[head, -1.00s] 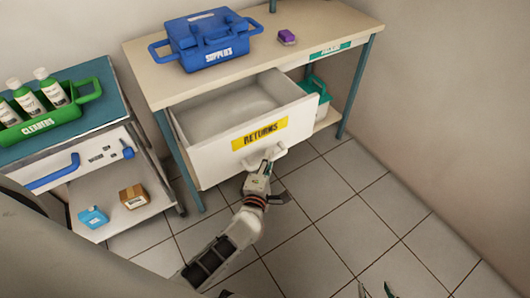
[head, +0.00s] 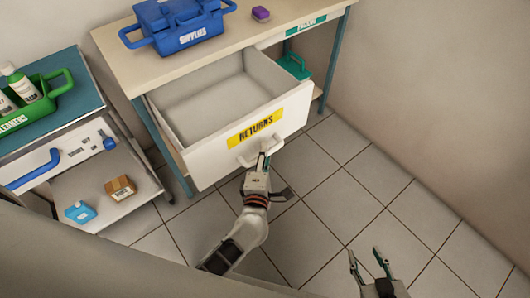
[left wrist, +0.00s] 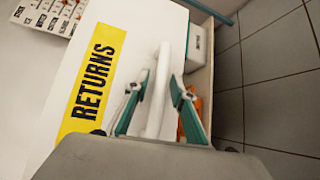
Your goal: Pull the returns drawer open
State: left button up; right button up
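The returns drawer (head: 205,158) is white with a yellow RETURNS label (head: 255,127) on its front. It stands well out from the desk, and its empty-looking inside shows. My left gripper (head: 264,158) is at the white bar handle (head: 245,158) on the drawer front. In the left wrist view, the handle (left wrist: 158,90) runs between the two teal fingers, whose tips close in on it from both sides. My right gripper (head: 368,262) is open and empty, low over the floor at the right.
A blue supplies caddy (head: 182,25) and a purple item (head: 261,14) are on the desktop (head: 125,62). A cart (head: 60,120) with a green cleaners caddy (head: 35,118) stands at the left. A teal container (head: 295,66) is under the desk. Tiled floor (head: 345,185) is clear at right.

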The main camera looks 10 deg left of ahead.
jog(key=shift+w+r, duration=0.1)
pick_arm(q)
jog(key=s+d+r, duration=0.1)
jog(key=s, duration=0.7)
jog(key=shift+d, duration=0.15)
jog(key=shift+s, duration=0.1)
dwell(0.5)
jog(key=s+r+m+h+p, duration=0.5)
jog(key=s+m+h, duration=0.1)
jog(key=m, duration=0.9)
jog(key=s+a+f+m+g+y+p, duration=0.1)
jog(key=s+a+f+m+g+p, duration=0.1)
jog(key=s+a+f+m+g, duration=0.4)
jog(key=s+a+m, duration=0.3)
jog(key=m, duration=0.1)
jog(key=shift+f+y, duration=0.2)
jog(key=shift+y, duration=0.1)
pick_arm(e)
jog(key=shift+m, duration=0.3)
jog(key=r, duration=0.1)
jog(key=a+r, duration=0.1)
jog(key=r, duration=0.1)
jog(key=s+r, duration=0.1)
jog(key=shift+a+r, duration=0.25)
jog(key=shift+r, duration=0.05)
